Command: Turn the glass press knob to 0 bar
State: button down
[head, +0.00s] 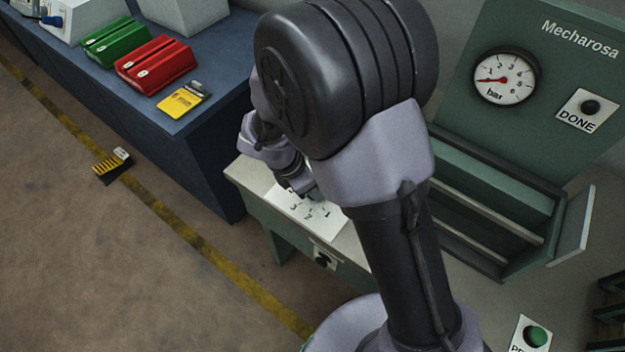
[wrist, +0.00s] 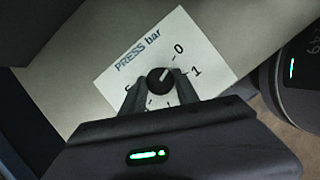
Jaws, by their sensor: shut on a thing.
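The press knob (wrist: 160,82) is a small round black knob on a white plate (wrist: 128,62) marked "PRESS bar". Its white mark points up and right, roughly toward the 0. The 1 is further clockwise, and some other numbers are partly hidden by my fingers. My gripper (wrist: 160,90) is shut on the knob, one finger on each side. In the head view my gripper (head: 302,190) is over the plate (head: 318,217), and my arm hides the knob. The pressure gauge (head: 504,77) has its red needle pointing left, at the low end of its scale.
The green press frame (head: 490,200) stands at the right, with a DONE button (head: 591,107) above and a green button (head: 536,336) at the lower right. A blue table (head: 190,100) with green and red boxes is at the back left. Open floor lies at the left.

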jog(key=shift+n, duration=0.6)
jog(key=shift+t, duration=0.3)
jog(key=c, duration=0.9)
grip_release()
jog(key=shift+r+p, duration=0.1)
jog(key=shift+p, duration=0.2)
jog(key=p+v, duration=0.7)
jog(key=v, duration=1)
jog(key=shift+r, duration=0.1)
